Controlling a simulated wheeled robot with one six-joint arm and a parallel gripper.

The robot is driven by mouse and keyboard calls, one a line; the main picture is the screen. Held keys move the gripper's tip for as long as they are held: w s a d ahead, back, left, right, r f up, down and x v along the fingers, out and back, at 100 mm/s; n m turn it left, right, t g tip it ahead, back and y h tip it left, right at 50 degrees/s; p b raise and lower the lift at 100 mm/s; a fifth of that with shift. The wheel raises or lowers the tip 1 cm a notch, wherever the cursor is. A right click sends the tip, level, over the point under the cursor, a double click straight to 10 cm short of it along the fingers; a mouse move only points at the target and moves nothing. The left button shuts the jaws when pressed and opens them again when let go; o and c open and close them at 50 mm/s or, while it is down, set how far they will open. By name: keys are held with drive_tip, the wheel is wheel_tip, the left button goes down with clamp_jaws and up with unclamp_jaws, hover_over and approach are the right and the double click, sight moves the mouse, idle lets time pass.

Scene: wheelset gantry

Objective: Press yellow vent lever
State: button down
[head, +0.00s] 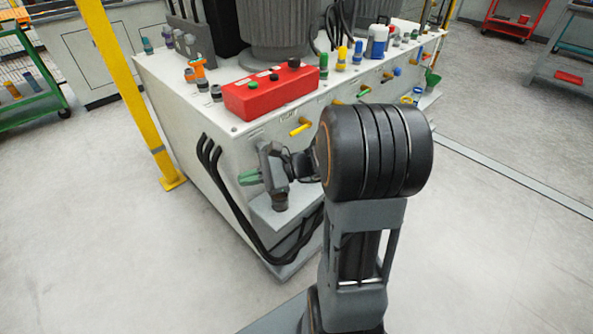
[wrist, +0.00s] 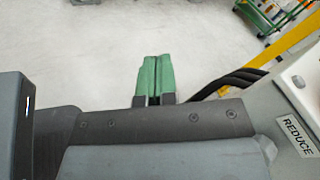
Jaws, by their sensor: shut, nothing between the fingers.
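Several yellow levers stick out from the front face of the white machine cabinet in the head view. Other yellow levers (head: 365,91) sit farther along the face. Their labels are too small to read, so I cannot tell which is the vent lever. My gripper (head: 247,177) is shut and empty, left of and below the nearest lever and apart from it. Its green fingers also show together in the wrist view (wrist: 153,78), over bare floor. No yellow lever is seen in the wrist view.
The white cabinet (head: 185,100) carries a red control box (head: 270,90) on top. Black hoses (head: 232,200) run down its left side. A yellow post (head: 125,90) stands at left. A "REDUCE" label (wrist: 299,135) shows at right in the wrist view.

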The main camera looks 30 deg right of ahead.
drive_tip(key=w+d+f+m+t+b, duration=0.1)
drive_tip(key=d+f+m+t+b, duration=0.1)
drive_tip(key=d+f+m+t, duration=0.1)
drive_tip(key=w+d+f+m+t+h+b, duration=0.1)
drive_tip(key=w+d+f+m+t+b, duration=0.1)
drive_tip(key=d+f+m+t+b, duration=0.1)
drive_tip(key=w+d+f+m+t+b, duration=0.2)
drive_tip(key=d+f+m+t+b, duration=0.1)
drive_tip(key=d+f+t, duration=0.2)
drive_tip(key=shift+w+d, duration=0.2)
drive_tip(key=shift+d, duration=0.6)
drive_tip(key=d+f+m+t+h+b, duration=0.1)
drive_tip(key=d+f+m+t+h, duration=0.1)
drive_tip(key=d+h, duration=0.1)
drive_tip(key=d+f+m+t+h+b, duration=0.2)
drive_tip(key=d+m+t+h, duration=0.1)
drive_tip(key=d, duration=0.1)
drive_tip(key=d+f+m+t+h+b, duration=0.2)
drive_tip(key=d+m, duration=0.1)
drive_tip(key=d, duration=0.1)
drive_tip(key=shift+s+d+f+t+h, duration=0.15)
drive_tip(key=shift+s+f+t+h, duration=0.15)
drive_tip(key=shift+s+f+h, duration=0.1)
drive_tip(key=shift+r, duration=0.1)
